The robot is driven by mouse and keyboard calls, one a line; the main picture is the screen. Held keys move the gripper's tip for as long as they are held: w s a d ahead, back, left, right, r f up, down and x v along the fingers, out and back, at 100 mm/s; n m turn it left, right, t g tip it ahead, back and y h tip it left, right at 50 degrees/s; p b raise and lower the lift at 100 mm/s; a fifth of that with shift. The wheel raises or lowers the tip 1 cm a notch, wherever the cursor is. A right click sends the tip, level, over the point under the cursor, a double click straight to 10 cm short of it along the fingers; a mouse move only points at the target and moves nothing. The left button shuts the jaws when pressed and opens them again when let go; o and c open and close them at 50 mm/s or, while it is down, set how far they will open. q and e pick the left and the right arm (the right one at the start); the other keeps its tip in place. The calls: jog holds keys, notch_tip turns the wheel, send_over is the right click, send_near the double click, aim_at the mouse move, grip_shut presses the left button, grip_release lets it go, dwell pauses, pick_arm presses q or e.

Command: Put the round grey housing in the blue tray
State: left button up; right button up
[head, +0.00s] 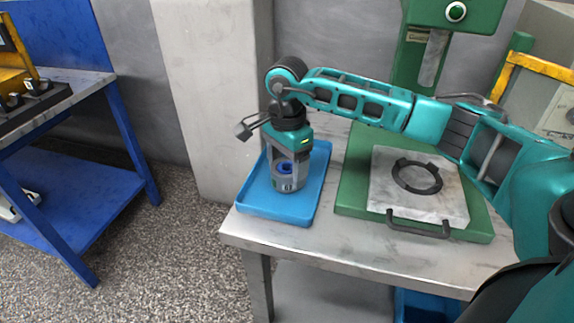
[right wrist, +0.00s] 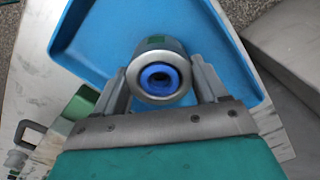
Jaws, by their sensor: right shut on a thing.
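The round grey housing (right wrist: 143,92) has a blue ring with a dark hole at its centre. In the head view the housing (head: 291,185) is low in my right gripper (head: 288,178), inside the outline of the blue tray (head: 245,205). In the right wrist view the two fingers of my right gripper (right wrist: 160,88) close on the housing from both sides, with the blue tray (right wrist: 225,70) behind it. I cannot tell whether the housing touches the tray floor. My left gripper is not in view.
The tray stands at the left end of a grey worktable (head: 330,240). To its right is a green press base (head: 350,180) with a metal plate, a dark ring (head: 417,190) and a handle (head: 417,229). A blue-framed table (head: 75,150) stands farther left, across open floor.

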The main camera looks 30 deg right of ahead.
jog(key=shift+f, duration=0.2)
jog(key=o, duration=1.3)
jog(key=shift+o, duration=0.2)
jog(key=shift+r, duration=0.1)
jog(key=shift+r, duration=0.2)
pick_arm(q)
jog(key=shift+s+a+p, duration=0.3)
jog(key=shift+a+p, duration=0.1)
jog(key=shift+p, duration=0.35)
pick_arm(e)
notch_tip(320, 180, up, 12)
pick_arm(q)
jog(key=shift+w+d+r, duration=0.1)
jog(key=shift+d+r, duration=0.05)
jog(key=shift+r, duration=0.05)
